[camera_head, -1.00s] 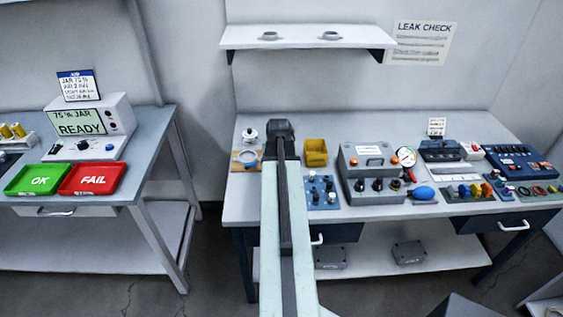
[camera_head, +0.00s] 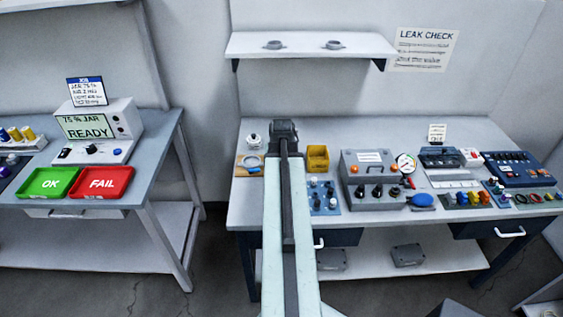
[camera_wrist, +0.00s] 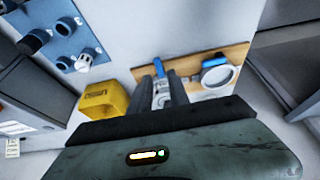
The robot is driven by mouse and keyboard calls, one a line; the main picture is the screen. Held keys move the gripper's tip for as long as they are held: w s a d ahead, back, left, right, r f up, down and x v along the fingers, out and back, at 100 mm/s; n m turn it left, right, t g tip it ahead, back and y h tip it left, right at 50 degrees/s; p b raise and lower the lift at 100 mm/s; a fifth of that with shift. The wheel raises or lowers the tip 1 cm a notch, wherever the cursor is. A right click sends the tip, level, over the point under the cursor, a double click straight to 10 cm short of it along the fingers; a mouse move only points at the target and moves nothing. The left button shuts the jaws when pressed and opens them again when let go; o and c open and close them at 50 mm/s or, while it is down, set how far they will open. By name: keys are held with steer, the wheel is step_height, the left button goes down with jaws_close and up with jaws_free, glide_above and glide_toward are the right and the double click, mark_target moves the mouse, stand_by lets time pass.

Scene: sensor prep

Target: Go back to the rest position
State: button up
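My gripper shows in the head view (camera_head: 284,135) at the end of my outstretched arm, over the back of the right-hand bench (camera_head: 400,210). In the wrist view its two dark fingers (camera_wrist: 167,78) stand a little apart, with a pale metallic shape visible between them; I cannot tell whether that shape is part of the gripper or lies beyond it. A wooden board (camera_head: 240,170) with a ring and a blue clip lies left of the gripper; it also shows in the wrist view (camera_wrist: 185,62). A white-knobbed jar (camera_head: 253,141) stands at the board's back.
A yellow bin (camera_head: 317,159), a blue knob panel (camera_head: 323,197) and a grey gauge box (camera_head: 371,178) stand right of my arm. A shelf (camera_head: 310,45) hangs above. The left bench holds green (camera_head: 48,183) and red (camera_head: 102,183) trays. A floor gap separates the benches.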

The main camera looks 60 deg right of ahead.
steer(key=p+v, duration=0.1)
steer(key=v, duration=0.1)
steer(key=shift+s+a+r, duration=0.1)
steer(key=shift+r, duration=0.15)
